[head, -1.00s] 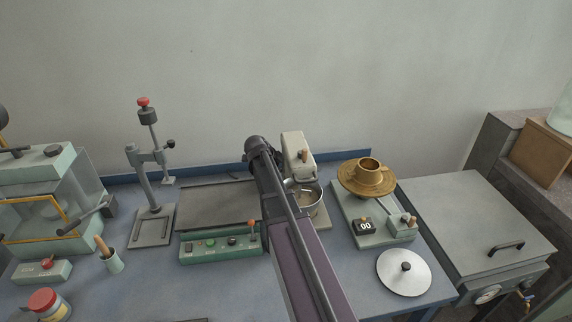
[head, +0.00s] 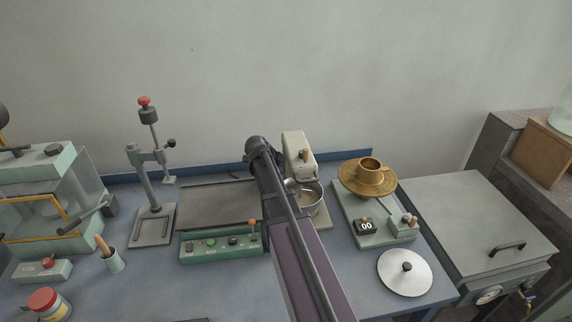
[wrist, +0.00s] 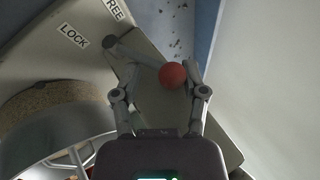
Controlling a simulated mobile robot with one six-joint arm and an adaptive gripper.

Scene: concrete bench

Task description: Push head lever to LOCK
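The cream mixer (head: 294,143) stands at the back of the bench, partly behind my arm. In the wrist view its side carries a LOCK label (wrist: 73,36) and a partly cut-off FREE label (wrist: 115,9). The head lever (wrist: 135,54) is a grey rod with a red ball knob (wrist: 172,76), lying on the FREE side. My gripper (wrist: 160,68) is open, with the knob between its fingers, close to the right fingertip. Whether they touch I cannot tell. In the head view my arm hides the lever and fingers.
The mixer's metal bowl (head: 312,198) is close beside the gripper. A green control box (head: 220,246) with a grey plate is to the left. A scale (head: 380,235) bearing a brass cup and dish is to the right, with a round lid (head: 405,280) in front.

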